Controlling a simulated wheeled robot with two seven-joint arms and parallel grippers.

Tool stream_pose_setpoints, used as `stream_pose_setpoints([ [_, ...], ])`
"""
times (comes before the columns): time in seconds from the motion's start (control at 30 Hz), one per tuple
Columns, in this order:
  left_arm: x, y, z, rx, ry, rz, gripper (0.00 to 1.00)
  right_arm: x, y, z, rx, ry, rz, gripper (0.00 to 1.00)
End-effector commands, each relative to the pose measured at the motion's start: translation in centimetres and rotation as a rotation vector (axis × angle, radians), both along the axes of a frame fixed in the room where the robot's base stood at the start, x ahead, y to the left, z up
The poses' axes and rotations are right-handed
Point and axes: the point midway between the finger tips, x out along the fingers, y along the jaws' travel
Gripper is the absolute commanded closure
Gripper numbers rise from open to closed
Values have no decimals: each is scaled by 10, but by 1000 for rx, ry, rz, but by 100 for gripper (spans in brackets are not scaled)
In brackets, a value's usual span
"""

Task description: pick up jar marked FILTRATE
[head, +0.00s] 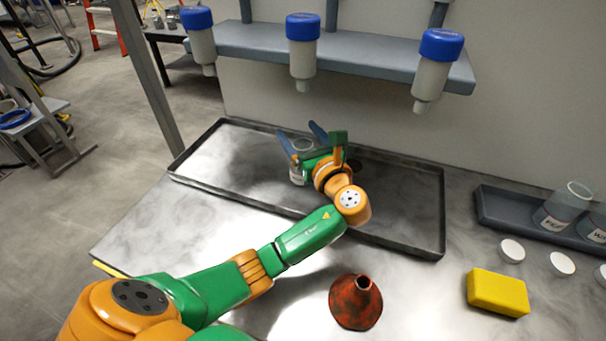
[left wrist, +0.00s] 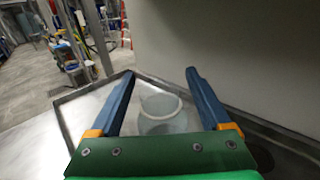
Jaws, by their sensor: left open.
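A clear glass jar (head: 298,176) with a pale label stands in the large metal tray (head: 215,187), partly hidden by my gripper; its label is too small to read. In the left wrist view the jar (left wrist: 161,108) shows its round open rim between the two fingers. My left gripper (head: 301,138) is open at the jar, with its blue fingers apart, one on each side in the left wrist view (left wrist: 158,73). I cannot tell whether they touch the glass. My right gripper is not in view.
Two labelled glass jars (head: 564,207) stand in a dark tray (head: 497,209) at right. White lids (head: 512,251), a yellow sponge (head: 497,292) and a rusty funnel (head: 356,303) lie on the table. A shelf with blue-capped filter housings (head: 302,62) hangs above the tray.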

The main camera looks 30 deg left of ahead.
Motion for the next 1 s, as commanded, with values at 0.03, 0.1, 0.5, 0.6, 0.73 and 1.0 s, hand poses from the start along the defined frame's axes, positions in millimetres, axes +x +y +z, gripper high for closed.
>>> stream_pose_setpoints([
  [0.03,3,7,-6,4,0,2,19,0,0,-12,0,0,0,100],
  [0.1,7,12,-3,1,0,1,19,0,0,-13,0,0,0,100],
  [0.5,7,13,0,1,3,-1,70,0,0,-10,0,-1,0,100],
  [0.6,7,13,0,1,3,-1,97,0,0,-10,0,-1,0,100],
  [0.73,7,13,0,1,3,-1,100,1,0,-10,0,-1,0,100],
  [1.0,7,13,0,0,4,0,100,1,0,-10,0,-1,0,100],
])
